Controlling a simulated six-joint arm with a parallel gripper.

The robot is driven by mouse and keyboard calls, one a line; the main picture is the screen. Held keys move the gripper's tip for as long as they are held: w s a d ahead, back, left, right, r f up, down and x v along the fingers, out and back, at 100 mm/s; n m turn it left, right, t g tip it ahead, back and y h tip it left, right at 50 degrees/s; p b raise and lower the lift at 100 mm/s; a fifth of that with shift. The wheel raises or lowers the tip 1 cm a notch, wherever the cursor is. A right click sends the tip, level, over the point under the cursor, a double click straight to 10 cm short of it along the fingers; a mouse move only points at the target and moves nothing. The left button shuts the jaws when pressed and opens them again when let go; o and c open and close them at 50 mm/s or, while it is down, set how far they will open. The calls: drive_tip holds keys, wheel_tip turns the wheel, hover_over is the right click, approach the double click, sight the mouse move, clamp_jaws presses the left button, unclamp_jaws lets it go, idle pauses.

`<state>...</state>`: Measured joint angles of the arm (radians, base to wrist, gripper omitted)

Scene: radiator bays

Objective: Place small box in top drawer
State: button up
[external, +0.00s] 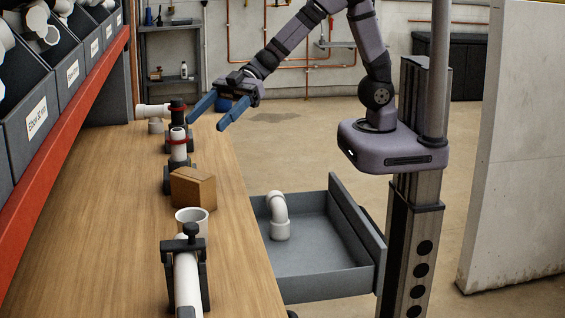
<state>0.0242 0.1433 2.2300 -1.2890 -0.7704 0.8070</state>
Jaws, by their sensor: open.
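A small brown cardboard box (193,188) sits on the wooden workbench (110,220), near its right edge. The grey top drawer (330,280) is pulled out from the bench's right side, and a white pipe elbow (279,218) stands in it. My gripper (212,116) is open and empty, with its two blue fingers spread above the far end of the bench. It is beyond the box and higher than it, and touches nothing that I can see.
A white cup-like fitting (191,222) and a clamped white pipe (187,275) stand nearer than the box. Red-banded clamps with pipe (178,145) stand just beyond it. Labelled bins (35,110) line the left. The drawer floor has free room around the elbow.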

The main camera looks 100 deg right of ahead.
drive_tip(key=w+d+r+m+t+h+p, duration=0.1)
drive_tip(key=w+d+r+m+h, duration=0.15)
drive_tip(key=w+m+h, duration=0.4)
drive_tip(key=w+d+r+m+t+h+p, duration=0.1)
drive_tip(key=w+r+m+h, duration=0.25)
drive_tip(key=w, duration=0.65)
drive_tip(key=m+g+h+p, duration=0.2)
drive_tip(key=m+g+h, duration=0.1)
drive_tip(key=m+g, duration=0.55)
hover_over(197, 176)
drive_tip(key=s+a, duration=0.1)
wheel_tip(197, 176, down, 4)
drive_tip(key=shift+n, duration=0.25)
wheel_tip(197, 176, down, 11)
drive_tip(key=shift+w+r, duration=0.1)
drive_tip(key=shift+r, duration=0.05)
drive_tip(key=shift+p+x, duration=0.6)
drive_tip(key=shift+x, duration=0.7)
drive_tip(key=shift+d+f+p, duration=0.2)
drive_tip(key=shift+f+p, duration=0.15)
drive_tip(key=shift+p, duration=0.2)
drive_tip(key=p+x, duration=0.2)
drive_tip(key=x, duration=0.1)
drive_tip(key=shift+d, duration=0.15)
drive_tip(key=shift+w+d+f, duration=0.1)
drive_tip(key=shift+w+f, duration=0.15)
drive_tip(key=shift+f, duration=0.35)
